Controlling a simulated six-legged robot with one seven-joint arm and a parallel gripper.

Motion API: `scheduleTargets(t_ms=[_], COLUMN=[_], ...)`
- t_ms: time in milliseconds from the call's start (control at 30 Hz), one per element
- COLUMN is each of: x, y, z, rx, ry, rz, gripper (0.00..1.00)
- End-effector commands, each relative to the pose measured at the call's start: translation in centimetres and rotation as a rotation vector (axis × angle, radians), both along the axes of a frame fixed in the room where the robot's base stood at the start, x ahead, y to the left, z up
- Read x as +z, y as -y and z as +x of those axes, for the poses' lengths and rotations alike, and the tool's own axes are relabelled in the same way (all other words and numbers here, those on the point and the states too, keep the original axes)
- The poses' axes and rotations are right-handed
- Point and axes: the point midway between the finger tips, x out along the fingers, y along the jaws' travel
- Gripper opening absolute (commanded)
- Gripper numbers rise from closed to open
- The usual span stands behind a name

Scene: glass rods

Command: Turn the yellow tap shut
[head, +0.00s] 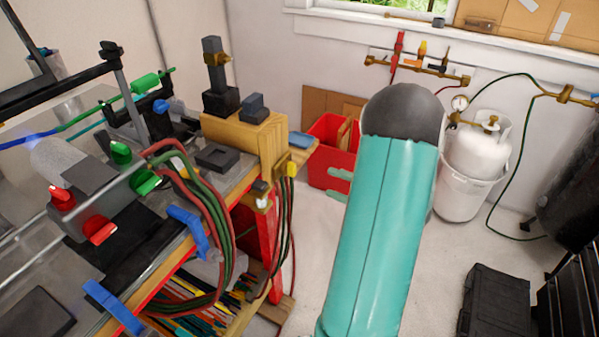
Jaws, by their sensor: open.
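A small yellow tap handle (291,169) sits on a brass fitting at the right end of the workbench, close to the hanging hoses. Another yellow-orange handle (422,48) stands on the brass manifold on the back wall, between a red and a black one. I cannot tell which way either handle is set. My teal arm rises through the middle of the view. Two teal fingertips of my gripper (329,182) show left of the arm, apart, with nothing seen between them. They are right of the bench's yellow tap, not touching it. The rest of the gripper is hidden behind the arm.
Red and green hoses (222,225) loop off the bench front. A red bin (325,150) stands behind the bench end. A white gas cylinder (472,160) is at the right, with a black case (495,302) on the floor. Floor between is open.

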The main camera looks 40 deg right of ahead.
Motion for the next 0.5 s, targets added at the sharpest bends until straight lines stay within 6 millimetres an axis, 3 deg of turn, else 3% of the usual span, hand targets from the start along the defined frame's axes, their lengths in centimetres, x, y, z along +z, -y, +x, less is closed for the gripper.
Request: scheduleTargets(t_ms=[500], x=[0.0], y=[-3.4], z=[9.2], rx=[0.006], ry=[-0.001], rz=[0.000], gripper=[0.63])
